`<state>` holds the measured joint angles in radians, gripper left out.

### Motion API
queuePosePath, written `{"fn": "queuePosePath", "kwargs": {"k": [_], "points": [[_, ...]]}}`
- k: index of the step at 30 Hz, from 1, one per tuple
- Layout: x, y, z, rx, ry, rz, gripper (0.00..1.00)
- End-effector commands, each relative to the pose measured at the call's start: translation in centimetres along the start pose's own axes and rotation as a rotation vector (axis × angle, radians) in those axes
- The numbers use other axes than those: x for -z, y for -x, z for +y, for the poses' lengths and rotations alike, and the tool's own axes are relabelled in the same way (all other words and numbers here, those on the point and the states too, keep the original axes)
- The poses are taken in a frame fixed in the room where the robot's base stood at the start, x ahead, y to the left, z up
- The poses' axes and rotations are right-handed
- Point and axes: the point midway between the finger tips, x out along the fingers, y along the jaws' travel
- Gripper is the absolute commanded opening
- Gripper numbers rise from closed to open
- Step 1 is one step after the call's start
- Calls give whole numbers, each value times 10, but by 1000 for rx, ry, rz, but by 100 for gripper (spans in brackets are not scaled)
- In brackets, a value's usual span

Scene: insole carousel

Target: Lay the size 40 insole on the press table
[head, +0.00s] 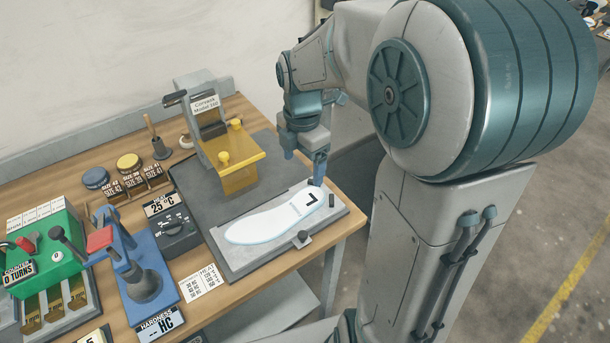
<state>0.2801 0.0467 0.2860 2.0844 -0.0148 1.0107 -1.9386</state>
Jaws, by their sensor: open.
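A white insole (270,221) with a pale blue edge lies flat on a grey plate (246,262), its toe end to the left. A black angular mark shows on its heel end at the right. No size number can be read on it. The plate belongs to a press-like fixture with a yellow block (238,172) behind it, probably the press table. My gripper (304,168) is open above and just behind the heel end, pointing down. The nearer finger ends close to the heel; whether it touches cannot be told. Nothing shows between the fingers.
To the left stand a dial box (178,228), a blue hardness tester (146,284) and a green counter (40,248). Size-labelled slots (136,181) and round pads sit at the back left. The wooden table (344,226) ends just right of the plate.

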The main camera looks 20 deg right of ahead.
Motion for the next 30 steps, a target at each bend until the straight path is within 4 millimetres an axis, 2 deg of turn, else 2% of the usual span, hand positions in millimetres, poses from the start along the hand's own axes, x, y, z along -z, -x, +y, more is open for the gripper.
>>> {"fn": "queuePosePath", "kwargs": {"k": [5, 14, 24, 30], "points": [[6, 9, -12, -17, -161, -20, 81], [24, 25, -58, -114, -812, -38, 81], [44, 29, -109, -227, -1560, 67, 81], [52, 26, -127, -251, -1849, 146, 81]]}}
